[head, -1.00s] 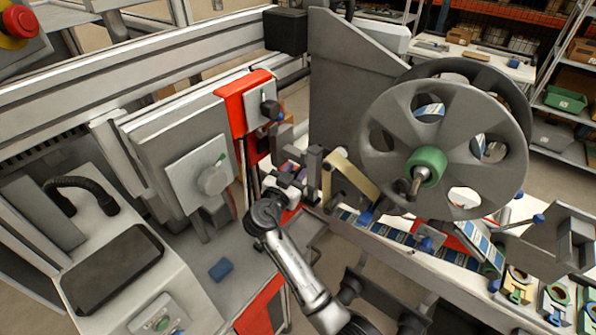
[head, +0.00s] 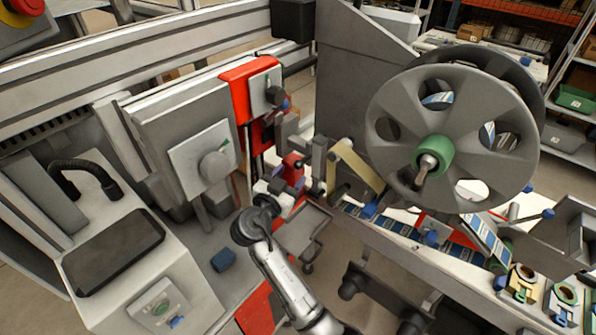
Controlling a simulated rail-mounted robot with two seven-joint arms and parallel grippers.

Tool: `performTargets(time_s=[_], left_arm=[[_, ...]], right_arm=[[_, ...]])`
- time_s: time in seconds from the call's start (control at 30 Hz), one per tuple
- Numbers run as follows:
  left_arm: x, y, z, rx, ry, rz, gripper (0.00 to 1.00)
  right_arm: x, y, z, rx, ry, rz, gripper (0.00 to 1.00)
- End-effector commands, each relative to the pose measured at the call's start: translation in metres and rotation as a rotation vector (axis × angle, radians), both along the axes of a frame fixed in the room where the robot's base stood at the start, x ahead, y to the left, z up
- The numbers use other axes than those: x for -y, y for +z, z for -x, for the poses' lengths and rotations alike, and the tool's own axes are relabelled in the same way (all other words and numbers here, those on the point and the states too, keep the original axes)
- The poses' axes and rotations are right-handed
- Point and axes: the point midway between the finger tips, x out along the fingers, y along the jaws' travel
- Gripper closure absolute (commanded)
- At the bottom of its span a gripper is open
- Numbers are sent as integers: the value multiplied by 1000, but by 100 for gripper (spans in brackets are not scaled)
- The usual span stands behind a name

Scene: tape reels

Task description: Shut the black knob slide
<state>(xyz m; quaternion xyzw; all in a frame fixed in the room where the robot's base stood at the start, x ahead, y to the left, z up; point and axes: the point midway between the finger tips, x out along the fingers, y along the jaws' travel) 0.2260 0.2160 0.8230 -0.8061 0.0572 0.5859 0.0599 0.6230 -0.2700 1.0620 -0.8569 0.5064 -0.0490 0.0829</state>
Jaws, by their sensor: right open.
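My right gripper (head: 288,182) is open beside a small red block (head: 293,166), in front of the machine's middle. Its arm comes up from the bottom of the head view. A small black knob (head: 318,189) shows just right of the fingers, apart from them as far as I can tell. The slide it may belong to is small and partly hidden by the gripper and brackets, so I cannot tell how far out it stands. Another black knob (head: 274,96) sits on the red-backed switch panel (head: 263,78) above. My left gripper is not in view.
A large grey reel (head: 455,125) with a green hub stands at the right, above a label strip (head: 400,228). A grey tray (head: 302,232) lies right of my arm. A grey box with a round dial (head: 214,165) stands left. A blue block (head: 223,260) lies on the bench.

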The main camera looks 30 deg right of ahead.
Motion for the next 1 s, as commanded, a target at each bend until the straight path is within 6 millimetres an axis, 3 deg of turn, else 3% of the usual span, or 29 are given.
performTargets(time_s=[0.2,0.4,1.0], left_arm=[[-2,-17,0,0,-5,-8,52],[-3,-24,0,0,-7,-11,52],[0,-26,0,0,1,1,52]], right_arm=[[-34,-3,17,1,-7,-2,46],[-53,-2,28,1,-14,-1,46],[-63,1,33,1,-17,0,46]])
